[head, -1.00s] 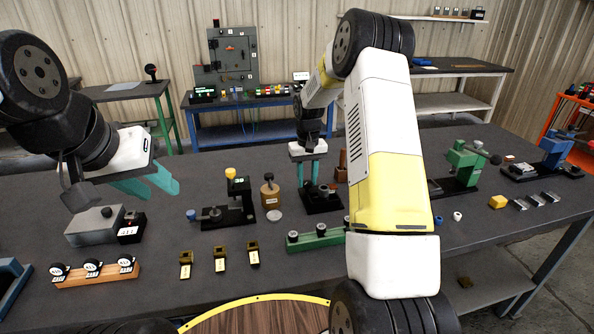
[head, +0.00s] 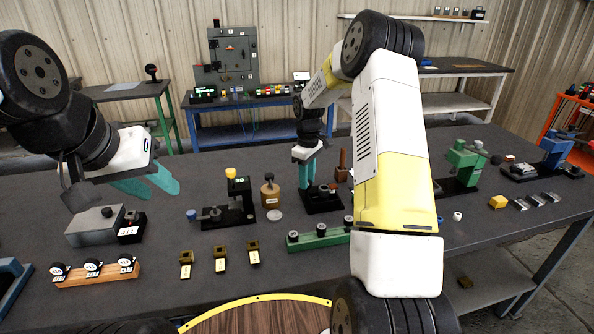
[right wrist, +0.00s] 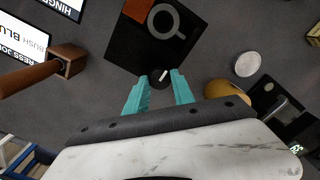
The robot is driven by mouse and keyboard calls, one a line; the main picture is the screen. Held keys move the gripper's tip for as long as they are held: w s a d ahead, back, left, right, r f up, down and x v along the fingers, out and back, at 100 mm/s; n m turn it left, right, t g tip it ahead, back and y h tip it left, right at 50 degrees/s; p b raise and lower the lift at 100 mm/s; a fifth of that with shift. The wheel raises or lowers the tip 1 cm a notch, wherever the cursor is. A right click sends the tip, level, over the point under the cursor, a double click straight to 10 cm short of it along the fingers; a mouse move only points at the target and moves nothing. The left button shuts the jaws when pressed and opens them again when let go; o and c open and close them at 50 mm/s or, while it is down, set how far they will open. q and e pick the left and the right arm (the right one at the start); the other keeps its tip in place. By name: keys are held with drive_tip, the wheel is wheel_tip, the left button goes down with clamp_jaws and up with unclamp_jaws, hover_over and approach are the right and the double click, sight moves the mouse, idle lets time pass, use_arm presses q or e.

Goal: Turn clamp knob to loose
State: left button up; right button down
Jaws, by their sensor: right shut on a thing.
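The clamp knob (right wrist: 163,76) is a round black knob with a white pointer line, seen in the right wrist view on a black fixture base (right wrist: 140,50). The pointer slants up to the right in that view. My right gripper (right wrist: 160,80) has its teal fingers on either side of the knob and is shut on it. In the head view my right gripper (head: 308,186) reaches down to the fixture base (head: 322,205), and the knob is hard to make out there. My left gripper (head: 163,191) is open and empty above the left of the bench.
A black press with a yellow cap (head: 238,200) and a brown container with a black knob (head: 270,192) stand left of the right gripper. A green rail (head: 320,239) lies in front. A brown wooden handle (right wrist: 30,77) stands close by in the wrist view.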

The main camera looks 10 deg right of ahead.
idle(0.4)
drive_tip(key=c, duration=1.3)
unclamp_jaws()
drive_tip(key=shift+c, duration=0.2)
drive_tip(key=shift+r, duration=3.9)
